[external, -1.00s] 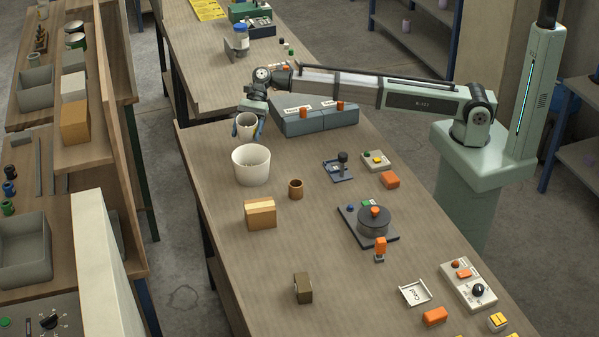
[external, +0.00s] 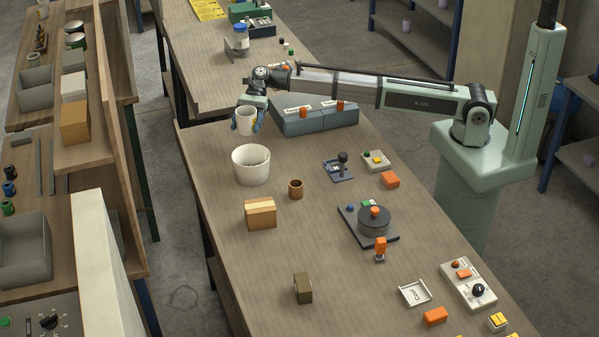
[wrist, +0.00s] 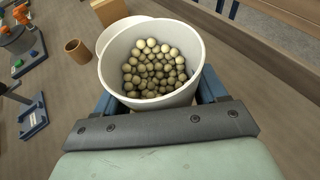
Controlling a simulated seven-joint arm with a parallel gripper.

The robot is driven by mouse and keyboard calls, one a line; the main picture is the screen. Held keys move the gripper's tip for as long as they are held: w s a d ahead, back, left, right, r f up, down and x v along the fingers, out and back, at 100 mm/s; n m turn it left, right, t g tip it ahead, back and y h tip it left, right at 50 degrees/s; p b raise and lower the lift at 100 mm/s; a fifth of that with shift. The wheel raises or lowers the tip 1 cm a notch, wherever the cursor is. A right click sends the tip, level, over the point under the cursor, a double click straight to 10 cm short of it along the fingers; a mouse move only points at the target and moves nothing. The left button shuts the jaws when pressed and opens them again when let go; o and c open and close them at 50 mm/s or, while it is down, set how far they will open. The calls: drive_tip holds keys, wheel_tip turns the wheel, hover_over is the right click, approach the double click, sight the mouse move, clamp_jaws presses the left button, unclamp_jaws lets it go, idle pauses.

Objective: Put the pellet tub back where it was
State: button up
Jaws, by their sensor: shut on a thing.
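The pellet tub (external: 246,118) is a small white tub, held upright above the far end of the table. In the wrist view the tub (wrist: 150,100) is open at the top and holds many beige pellets. My gripper (external: 246,126) is shut on it, with a blue finger on each side. A larger white bin (external: 251,172) stands on the table just below and nearer the camera. Its rim (wrist: 108,38) shows partly behind the tub in the wrist view. The held tub is apart from this bin.
A blue-grey unit (external: 315,122) with orange knobs stands right of my gripper. A small brown cup (external: 296,189) and a tan block (external: 260,214) stand near the white bin. The table's left edge is close to the bin. Bare table lies between the bin and the blue-grey unit.

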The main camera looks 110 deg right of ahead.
wheel_tip(320, 180, up, 7)
drive_tip(key=shift+f, duration=0.2)
drive_tip(key=w+a+n+g, duration=0.1)
drive_tip(key=w+a, duration=0.1)
drive_tip(key=a, duration=0.9)
drive_tip(key=w+a, duration=0.2)
drive_tip(key=a, duration=0.9)
drive_tip(key=n+g+y, duration=0.1)
hover_over(308, 258)
drive_tip(key=shift+f, duration=7.45)
drive_tip(key=shift+f, duration=0.15)
drive_tip(key=o, duration=1.1)
